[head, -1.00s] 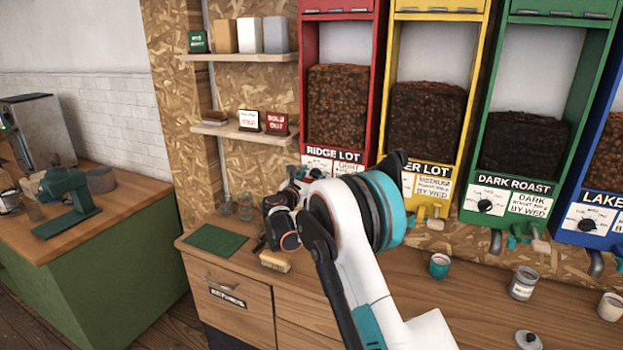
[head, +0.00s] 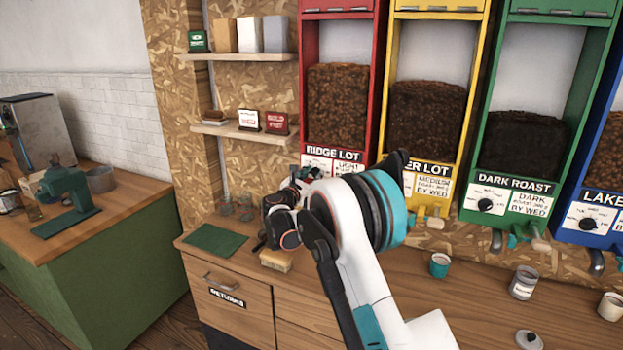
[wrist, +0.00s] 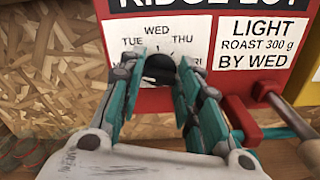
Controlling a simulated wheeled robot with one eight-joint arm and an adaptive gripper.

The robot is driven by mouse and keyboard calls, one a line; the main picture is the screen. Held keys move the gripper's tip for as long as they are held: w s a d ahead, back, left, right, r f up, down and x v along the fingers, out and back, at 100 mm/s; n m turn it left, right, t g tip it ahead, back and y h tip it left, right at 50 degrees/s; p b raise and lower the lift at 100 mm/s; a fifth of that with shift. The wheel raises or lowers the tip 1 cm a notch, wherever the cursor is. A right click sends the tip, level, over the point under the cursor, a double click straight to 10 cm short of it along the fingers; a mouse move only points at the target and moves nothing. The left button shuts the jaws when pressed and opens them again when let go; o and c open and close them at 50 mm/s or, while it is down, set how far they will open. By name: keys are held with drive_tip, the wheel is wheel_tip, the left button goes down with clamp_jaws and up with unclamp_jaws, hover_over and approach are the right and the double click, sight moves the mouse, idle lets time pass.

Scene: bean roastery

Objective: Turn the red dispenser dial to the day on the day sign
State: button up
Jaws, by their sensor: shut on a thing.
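The red dispenser (head: 377,60), labelled RIDGE LOT, stands at the back, left of the yellow one. In the wrist view its dial, a black knob (wrist: 160,67), sits on a white panel (wrist: 143,38) printed with TUE, WED and THU; another day label is partly covered. My gripper (wrist: 163,80) has its teal fingers closed on the knob from both sides. The knob's pointer cannot be made out. In the head view my arm hides the dial. A small white sign (head: 249,120) stands on the lower shelf; it may be the day sign, but its lettering is too small to read surely.
A red sign (head: 277,123) stands beside the white one. The yellow (head: 387,130) and green (head: 472,150) dispensers continue to the right. A green mat (head: 215,240), a wooden block brush (head: 276,261) and a teal cup (head: 439,265) are on the counter. A spout with a wooden handle (wrist: 292,115) is right of my gripper.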

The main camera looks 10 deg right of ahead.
drive_tip(key=m+b, duration=0.1)
drive_tip(key=m, duration=0.3)
drive_tip(key=shift+f, duration=0.15)
drive_tip(key=m+b, duration=0.1)
drive_tip(key=m, duration=0.2)
drive_tip(key=shift+d+m, duration=0.1)
drive_tip(key=shift+m, duration=0.3)
drive_tip(key=m+b, duration=0.1)
drive_tip(key=m, duration=0.5)
drive_tip(key=shift+s+f+m+b, duration=0.1)
drive_tip(key=shift+f+m+b, duration=0.05)
drive_tip(key=shift+m+b, duration=0.25)
drive_tip(key=shift+o, duration=0.2)
drive_tip(key=o, duration=1)
drive_tip(key=shift+o, duration=0.2)
drive_tip(key=shift+s, duration=0.1)
drive_tip(key=v, duration=1.1)
drive_tip(key=shift+s+a, duration=0.25)
drive_tip(key=shift+s, duration=0.05)
